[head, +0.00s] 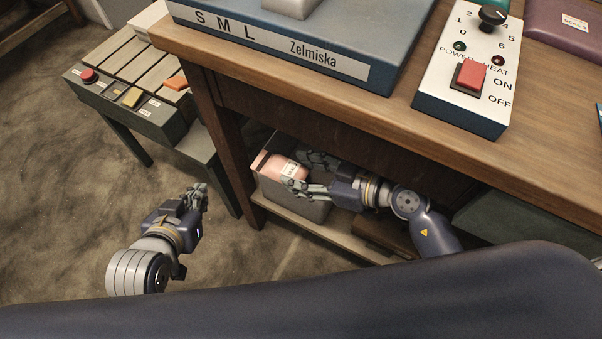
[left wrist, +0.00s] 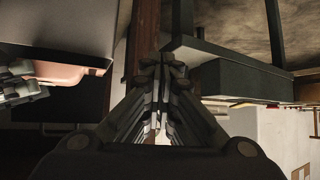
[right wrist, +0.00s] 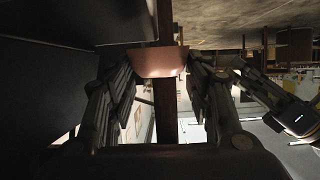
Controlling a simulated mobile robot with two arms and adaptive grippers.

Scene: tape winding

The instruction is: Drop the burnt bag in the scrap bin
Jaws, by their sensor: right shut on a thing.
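The bag (head: 277,164) is pinkish with a white label. It is between the fingers of my right gripper (head: 308,175), which is shut on it. The bag also shows at the fingertips in the right wrist view (right wrist: 160,62) and at the left of the left wrist view (left wrist: 72,74). It sits at the mouth of a grey bin (head: 307,211) on the low shelf under the bench. I cannot tell whether the bag touches the bin. My left gripper (head: 198,194) is empty and shut, left of the bench; its fingers meet in the left wrist view (left wrist: 160,75).
The wooden bench top (head: 385,115) overhangs the shelf (head: 345,232) and my right arm. On it are a blue machine (head: 290,40) and a control box (head: 470,75). A green-grey stand (head: 135,85) with buttons is at the left. The floor at left is clear.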

